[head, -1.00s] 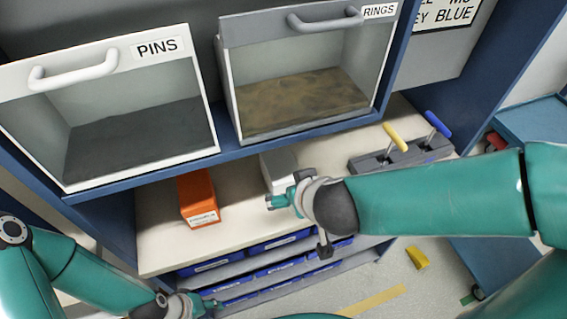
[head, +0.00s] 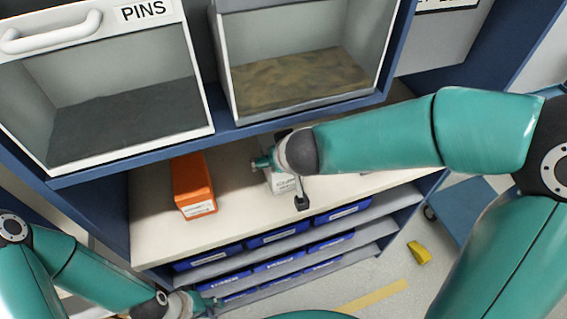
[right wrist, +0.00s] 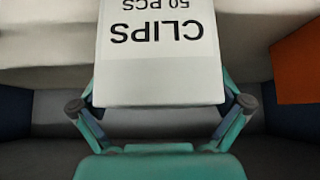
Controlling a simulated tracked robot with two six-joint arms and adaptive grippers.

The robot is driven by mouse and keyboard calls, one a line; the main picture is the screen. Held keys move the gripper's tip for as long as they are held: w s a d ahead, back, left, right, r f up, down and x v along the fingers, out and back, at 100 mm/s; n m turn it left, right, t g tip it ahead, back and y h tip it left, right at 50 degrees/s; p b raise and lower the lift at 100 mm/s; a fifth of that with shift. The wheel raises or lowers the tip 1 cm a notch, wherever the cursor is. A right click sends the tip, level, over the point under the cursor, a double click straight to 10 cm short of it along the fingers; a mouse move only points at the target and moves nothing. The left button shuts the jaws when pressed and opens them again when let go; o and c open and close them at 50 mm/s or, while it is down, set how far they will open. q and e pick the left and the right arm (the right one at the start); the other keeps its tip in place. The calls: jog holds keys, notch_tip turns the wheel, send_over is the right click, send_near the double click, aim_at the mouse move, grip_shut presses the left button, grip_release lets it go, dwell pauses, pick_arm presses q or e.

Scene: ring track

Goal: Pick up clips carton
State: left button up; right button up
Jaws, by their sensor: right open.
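The clips carton is a white box on the pale shelf under the bins, partly hidden behind my right gripper in the head view (head: 284,182). In the right wrist view the carton (right wrist: 160,62) fills the upper middle, its "CLIPS 50 PCS" print upside down. My right gripper (head: 266,165) is open at the carton. In the right wrist view its two fingers stand on either side of the carton's near end, with narrow gaps beside it. My left gripper (head: 205,302) is low at the bottom left, away from the carton; its jaws are too small to read.
An orange carton (head: 193,185) stands left of the clips carton on the shelf (head: 160,235). The PINS bin (head: 195,65) and another bin (head: 388,50) overhang the back. Blue drawers (head: 275,237) lie below. A yellow piece (head: 418,253) is on the floor.

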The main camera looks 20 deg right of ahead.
jog(key=shift+c, duration=0.2)
jog(key=c, duration=1.3)
jog(key=shift+r, duration=0.1)
jog(key=shift+r+p, duration=0.15)
jog(key=shift+p, duration=0.15)
